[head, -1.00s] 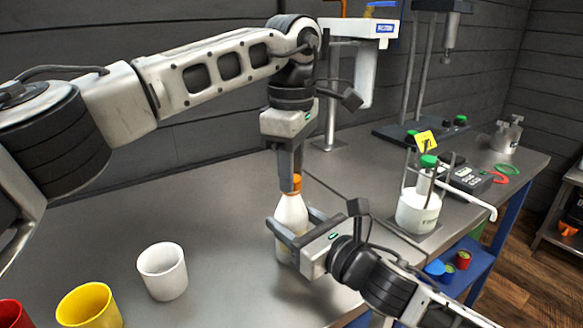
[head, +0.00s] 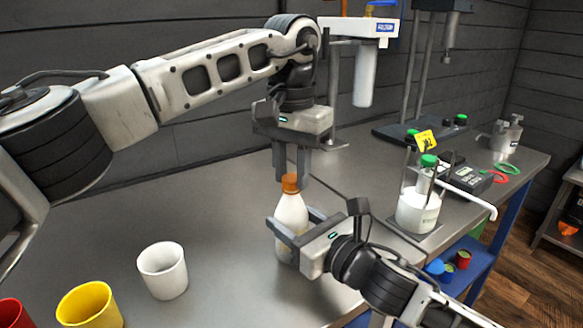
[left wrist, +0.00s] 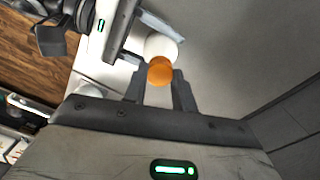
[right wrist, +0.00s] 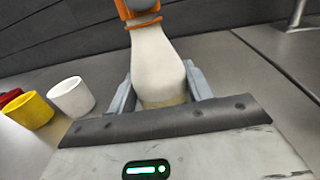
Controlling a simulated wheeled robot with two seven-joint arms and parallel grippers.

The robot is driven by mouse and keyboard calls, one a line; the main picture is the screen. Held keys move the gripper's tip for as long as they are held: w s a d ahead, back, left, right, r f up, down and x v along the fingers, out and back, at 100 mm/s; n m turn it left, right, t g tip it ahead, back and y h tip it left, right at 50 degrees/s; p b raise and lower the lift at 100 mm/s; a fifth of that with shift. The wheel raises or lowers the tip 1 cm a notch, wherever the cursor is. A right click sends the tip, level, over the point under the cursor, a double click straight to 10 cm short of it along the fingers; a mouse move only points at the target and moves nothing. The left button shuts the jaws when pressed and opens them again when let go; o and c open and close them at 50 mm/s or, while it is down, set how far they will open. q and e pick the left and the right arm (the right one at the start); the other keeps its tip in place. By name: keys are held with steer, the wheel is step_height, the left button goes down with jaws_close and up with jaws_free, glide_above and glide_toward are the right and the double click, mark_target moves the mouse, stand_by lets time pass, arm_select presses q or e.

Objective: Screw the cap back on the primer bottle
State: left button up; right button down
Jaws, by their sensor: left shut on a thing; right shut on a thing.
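The primer bottle (head: 291,222) is white and stands upright on the steel bench in the head view. Its orange cap (head: 290,183) sits on top of the neck; whether the thread is tight cannot be seen. My left gripper (head: 291,180) points down from above and is shut on the cap, with a finger on either side of it in the left wrist view (left wrist: 160,85). My right gripper (head: 293,235) is shut around the bottle's body from the right. The right wrist view shows the bottle (right wrist: 155,60) between its fingers, and the cap (right wrist: 138,10) cut off by the top edge.
A white cup (head: 162,271), a yellow cup (head: 90,306) and a red cup (head: 12,314) stand at the front left. A glass vessel with a green cap (head: 418,210) stands to the right, near a dark stand.

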arm_select(q)
steer(key=o, duration=0.9)
steer(key=shift+o, duration=0.2)
steer(key=shift+r, duration=2.3)
steer(key=shift+c, duration=0.4)
